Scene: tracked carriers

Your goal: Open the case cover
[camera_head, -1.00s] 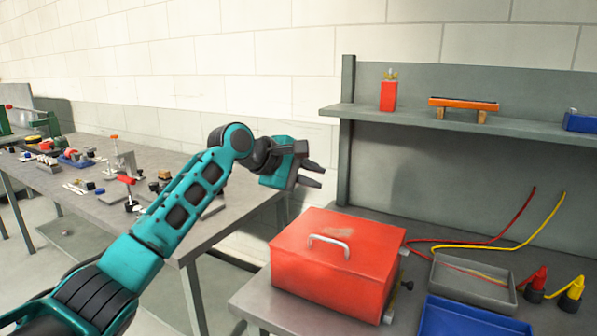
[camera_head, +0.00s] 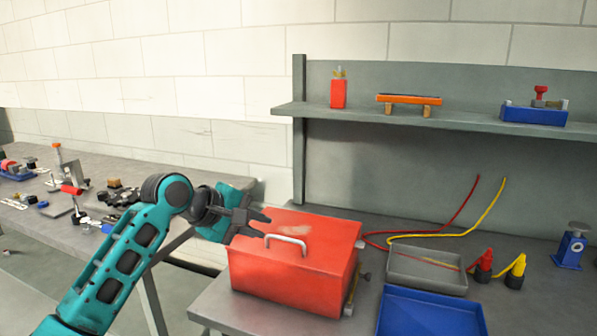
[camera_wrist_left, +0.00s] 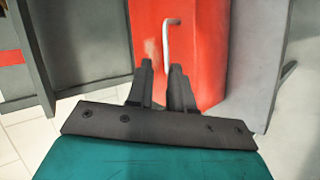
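The red case (camera_head: 290,265) sits shut on the grey workbench, with a pale metal handle (camera_head: 287,241) on its cover and a light scuff behind the handle. In the left wrist view the red case (camera_wrist_left: 205,50) and its handle (camera_wrist_left: 168,38) lie beyond the fingertips. My left gripper (camera_head: 263,225) is at the case's left back, close to the handle in the picture. Its fingers are apart and empty, and the gap also shows in the left wrist view (camera_wrist_left: 162,66). My right gripper is not in view.
Right of the case are a grey tray (camera_head: 427,280), a blue tray (camera_head: 400,322), and red and yellow cables with plugs (camera_head: 483,266). A shelf (camera_head: 440,124) runs above the bench at the back. A cluttered second table (camera_head: 30,225) stands at left.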

